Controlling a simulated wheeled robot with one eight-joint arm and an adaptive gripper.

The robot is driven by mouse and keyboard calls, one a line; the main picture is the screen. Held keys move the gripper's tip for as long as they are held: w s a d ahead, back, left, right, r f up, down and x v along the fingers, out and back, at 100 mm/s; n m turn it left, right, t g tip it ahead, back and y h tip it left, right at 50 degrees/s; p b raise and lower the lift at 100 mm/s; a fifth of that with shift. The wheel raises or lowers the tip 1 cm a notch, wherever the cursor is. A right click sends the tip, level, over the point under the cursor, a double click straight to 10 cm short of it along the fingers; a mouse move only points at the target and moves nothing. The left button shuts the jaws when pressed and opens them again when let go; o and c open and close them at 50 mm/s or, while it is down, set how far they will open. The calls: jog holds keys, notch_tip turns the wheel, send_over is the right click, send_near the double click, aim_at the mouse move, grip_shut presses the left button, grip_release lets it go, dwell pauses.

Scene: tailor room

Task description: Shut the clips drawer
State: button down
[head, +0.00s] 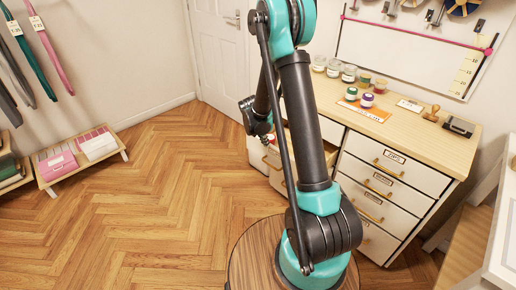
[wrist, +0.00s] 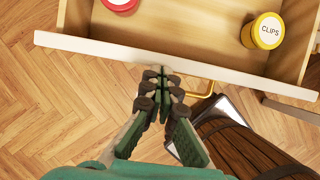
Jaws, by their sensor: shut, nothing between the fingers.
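The open drawer (wrist: 190,62) shows in the wrist view, with a white front and a pale wood inside. It holds a yellow-lidded tin marked CLIPS (wrist: 268,31) and a red-lidded tin (wrist: 120,4), cut off by the picture's edge. A brass handle (wrist: 205,91) sits on the drawer's front. My gripper (wrist: 162,72) is shut and empty, its fingertips at the drawer's front edge, left of the handle. I cannot tell whether they touch it. In the head view the open drawer (head: 331,153) is partly hidden behind my arm, and my gripper is hidden.
The cabinet's right column has shut drawers (head: 383,166) with labels. Jars (head: 349,73), an orange card (head: 363,112) and a stamp (head: 431,113) stand on its top. A low rack with pink boxes (head: 56,163) is at left. The wooden floor between is clear.

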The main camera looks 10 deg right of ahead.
jog(key=w+d, duration=0.9)
jog(key=d, duration=0.4)
jog(key=shift+w, duration=0.25)
jog(key=shift+a, duration=0.1)
